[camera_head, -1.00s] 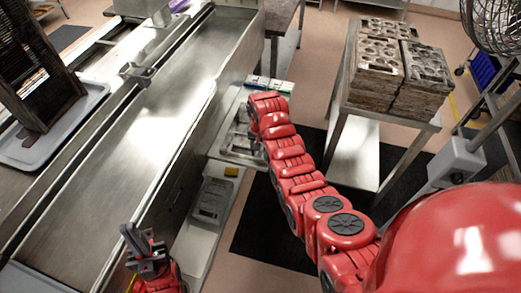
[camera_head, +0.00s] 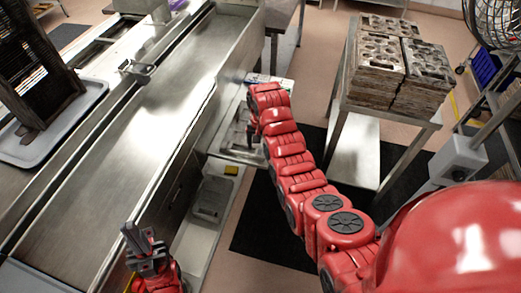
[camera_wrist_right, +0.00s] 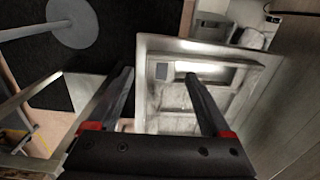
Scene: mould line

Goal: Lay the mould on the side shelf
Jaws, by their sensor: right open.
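A pale metal piece with a raised rim and recessed panels (camera_wrist_right: 205,88) lies below my right gripper in the right wrist view. It looks like the mould on the side shelf, but mould and shelf are hard to tell apart. In the head view the side shelf (camera_head: 228,153) juts from the long steel counter, partly hidden by my right arm. My right gripper (camera_wrist_right: 163,72) is open and empty, its fingers reaching over the rimmed piece; contact cannot be judged. My left gripper (camera_head: 138,238) points up beside the counter, with nothing visible in it; its jaw gap is unclear.
Stacked moulds (camera_head: 395,65) stand on a metal table (camera_head: 365,108) at the right. The steel counter (camera_head: 140,125) runs along the left, with a grey tray (camera_head: 55,130) beyond. A grey object (camera_head: 212,198) sits on a low shelf. A dark mat (camera_head: 275,235) covers the floor.

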